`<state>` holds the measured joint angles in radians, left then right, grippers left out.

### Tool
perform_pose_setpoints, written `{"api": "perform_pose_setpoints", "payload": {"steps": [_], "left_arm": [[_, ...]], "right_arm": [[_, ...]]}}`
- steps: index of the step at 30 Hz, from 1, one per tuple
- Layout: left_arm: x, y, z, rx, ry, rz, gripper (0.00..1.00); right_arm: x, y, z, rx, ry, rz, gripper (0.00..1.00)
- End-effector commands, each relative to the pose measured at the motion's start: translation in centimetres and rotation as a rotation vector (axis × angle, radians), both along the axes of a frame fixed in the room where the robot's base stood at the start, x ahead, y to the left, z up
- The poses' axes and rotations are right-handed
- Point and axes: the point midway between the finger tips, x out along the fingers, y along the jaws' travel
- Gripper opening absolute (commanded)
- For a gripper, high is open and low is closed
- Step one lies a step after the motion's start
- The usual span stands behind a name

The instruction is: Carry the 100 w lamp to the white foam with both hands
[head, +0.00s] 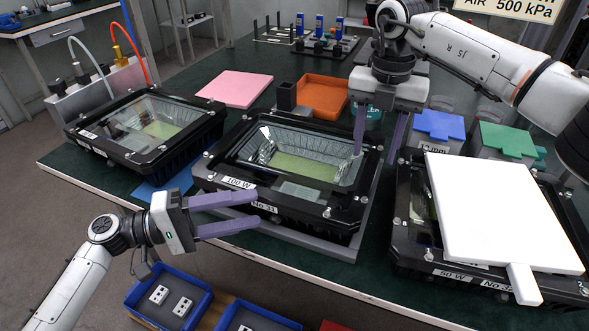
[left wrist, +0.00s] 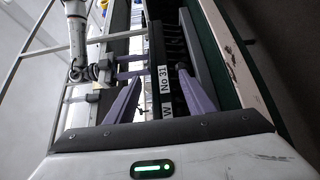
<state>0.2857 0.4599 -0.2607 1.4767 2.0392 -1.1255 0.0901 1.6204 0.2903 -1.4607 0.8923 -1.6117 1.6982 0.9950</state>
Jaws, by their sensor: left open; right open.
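The 100 W lamp (head: 262,207) is a black-framed floodlight housing with a glass front, labelled 100 W and No 31, at the middle of the table on a grey-purple base (head: 345,246). My left gripper (head: 258,209) is open at its near edge. In the left wrist view, the left fingers (left wrist: 160,74) lie on either side of the lamp's labelled edge (left wrist: 166,100); contact cannot be told. My right gripper (head: 372,158) is open, pointing down at the lamp's right edge. A white slab with a tab, possibly the white foam (head: 500,210), lies over the lamp at right.
Another lamp (head: 90,134) stands at left, and a 50 W lamp (head: 440,262) is under the white slab. A pink pad (head: 238,88), orange tray (head: 322,97), blue block (head: 438,126) and green block (head: 506,139) are behind. Blue bins (head: 135,308) stand below the front edge.

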Motion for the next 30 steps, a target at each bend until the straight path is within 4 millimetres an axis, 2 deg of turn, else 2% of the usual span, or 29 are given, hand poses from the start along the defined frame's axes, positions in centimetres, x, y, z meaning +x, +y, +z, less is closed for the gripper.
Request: {"api": "perform_pose_setpoints", "payload": {"steps": [3, 6, 18, 26, 27, 30], "left_arm": [[0.4, -1.6, 0.1, -0.002, -0.001, -0.001, 0.48], [0.7, -2.4, 0.0, -0.001, 0.001, 0.0, 0.48], [0.8, -3.0, 0.0, 0.0, 0.001, 0.001, 0.48], [0.8, -3.0, 0.0, 0.0, 0.001, 0.001, 0.05], [0.8, -3.0, 0.0, 0.0, 0.001, 0.001, 0.0], [0.8, -3.0, 0.0, 0.001, 0.001, 0.001, 0.0]], "right_arm": [[-0.1, 0.0, -1.7, 0.0, 0.002, 0.001, 0.44], [0.0, 0.0, -2.5, 0.0, 0.0, 0.0, 0.44], [0.0, 0.0, -3.1, 0.0, -0.001, 0.0, 0.44], [0.0, 0.0, -3.1, 0.0, -0.001, 0.0, 0.0], [0.0, 0.0, -3.1, 0.0, -0.001, 0.0, 0.0], [0.0, 0.0, -3.1, 0.0, -0.001, 0.0, 0.0]]}}
